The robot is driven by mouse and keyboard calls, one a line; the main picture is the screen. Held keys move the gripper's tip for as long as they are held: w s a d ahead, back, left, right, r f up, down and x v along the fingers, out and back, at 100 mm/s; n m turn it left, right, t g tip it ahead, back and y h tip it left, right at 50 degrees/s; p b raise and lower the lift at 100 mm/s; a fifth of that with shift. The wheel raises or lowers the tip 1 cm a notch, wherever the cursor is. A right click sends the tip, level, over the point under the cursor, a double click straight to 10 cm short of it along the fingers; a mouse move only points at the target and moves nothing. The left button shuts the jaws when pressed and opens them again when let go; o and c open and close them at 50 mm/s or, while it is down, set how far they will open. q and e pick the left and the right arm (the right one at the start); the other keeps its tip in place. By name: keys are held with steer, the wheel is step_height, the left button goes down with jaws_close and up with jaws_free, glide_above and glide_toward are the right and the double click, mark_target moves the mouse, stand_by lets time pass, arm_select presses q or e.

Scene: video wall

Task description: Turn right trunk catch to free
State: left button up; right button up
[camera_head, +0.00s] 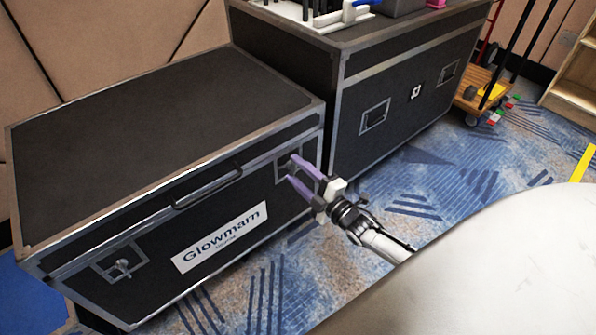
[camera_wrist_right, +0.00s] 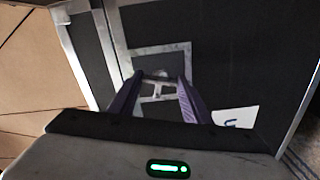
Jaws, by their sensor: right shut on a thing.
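A black trunk (camera_head: 165,130) with grey metal edges and a "Glowmarn" label (camera_head: 220,237) stands at the left in the head view. Its right catch (camera_wrist_right: 157,88) sits in a square metal plate on the front face. My right gripper (camera_head: 291,169) reaches this catch with its purple fingers. In the right wrist view the fingers (camera_wrist_right: 157,85) are on either side of the catch and shut on it. In the head view the fingers partly hide the catch, so its exact angle is hard to tell. The left catch (camera_head: 122,265) shows on its own plate. My left gripper is out of view.
A second, taller black case (camera_head: 400,95) stands close on the right, with items on top. Patterned blue carpet (camera_head: 440,190) lies clear in front of the cases.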

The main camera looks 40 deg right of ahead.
steer(key=shift+n, duration=1.5)
steer(key=o, duration=1)
steer(key=shift+o, duration=0.2)
steer(key=shift+s, duration=0.1)
